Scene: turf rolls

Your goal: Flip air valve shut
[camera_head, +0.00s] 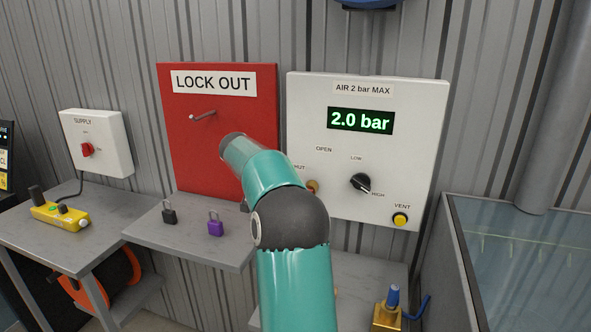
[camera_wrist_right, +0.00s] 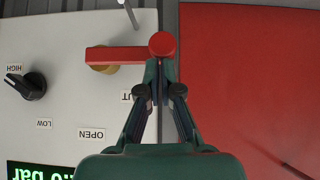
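The air valve is a red lever (camera_wrist_right: 120,54) on a brass body (camera_wrist_right: 101,67), seen in the right wrist view, where the panel appears upside down. The lever lies horizontal, pointing from the body toward the red board side; its round red end (camera_wrist_right: 162,44) is at my fingertips. The word OPEN and a partly covered label ending in UT are on the panel. My right gripper (camera_wrist_right: 158,75) has its fingertips together, right at the lever end; I see nothing clearly between them. In the head view my right arm hides the lever; only the brass body (camera_head: 312,186) shows. My left gripper is out of view.
The white air panel (camera_head: 420,120) reads 2.0 bar and has a black knob (camera_head: 360,183) and a yellow vent button (camera_head: 400,220). The red lockout board (camera_head: 180,140) has a peg (camera_head: 203,116). Black (camera_head: 169,212) and purple (camera_head: 215,225) padlocks stand on the shelf below.

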